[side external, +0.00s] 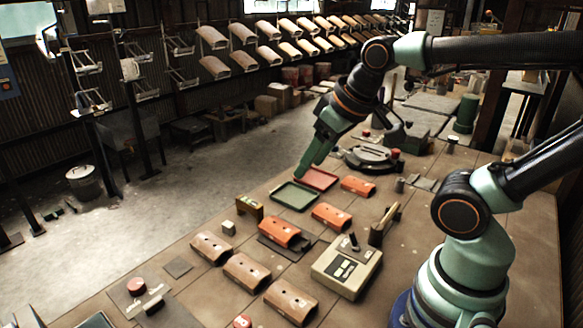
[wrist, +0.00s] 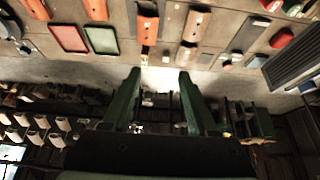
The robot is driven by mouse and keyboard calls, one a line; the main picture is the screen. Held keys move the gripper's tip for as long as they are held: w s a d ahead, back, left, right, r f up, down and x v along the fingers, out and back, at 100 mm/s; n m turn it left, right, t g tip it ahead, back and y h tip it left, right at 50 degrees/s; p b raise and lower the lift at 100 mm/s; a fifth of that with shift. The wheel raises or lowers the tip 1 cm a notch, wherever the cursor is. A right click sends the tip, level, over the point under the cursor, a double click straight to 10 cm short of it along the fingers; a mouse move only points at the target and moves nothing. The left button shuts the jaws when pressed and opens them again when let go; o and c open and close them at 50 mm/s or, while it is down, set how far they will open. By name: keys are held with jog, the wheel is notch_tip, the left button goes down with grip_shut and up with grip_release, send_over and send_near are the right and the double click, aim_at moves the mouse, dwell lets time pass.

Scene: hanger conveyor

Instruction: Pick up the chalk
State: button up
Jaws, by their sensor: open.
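I cannot pick out the chalk for certain. A small pale block (side external: 228,227) stands near the table's far edge in the side view, beside a small wooden rack (side external: 249,207); it may be the chalk, but its shape is too small to tell. My gripper (side external: 300,173) points down near the green tray (side external: 295,197) and the red tray (side external: 318,178), apart from the pale block. In the wrist view my gripper (wrist: 160,80) has its two green fingers spread wide with nothing between them.
Orange curved tiles (side external: 331,216) and brown tiles (side external: 247,271) lie across the table. A pale control box (side external: 346,268) stands nearer my base. A round dark device (side external: 370,157) sits beyond the trays. Concrete floor (side external: 150,215) lies past the far edge, with hanging racks behind.

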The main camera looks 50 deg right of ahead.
jog(key=shift+o, duration=1.1)
jog(key=shift+w, duration=0.1)
jog(key=m+g, duration=0.6)
jog(key=m, duration=1.2)
send_over(228, 224)
notch_tip(228, 224, down, 13)
notch_tip(228, 224, down, 12)
jog(key=shift+r, duration=0.1)
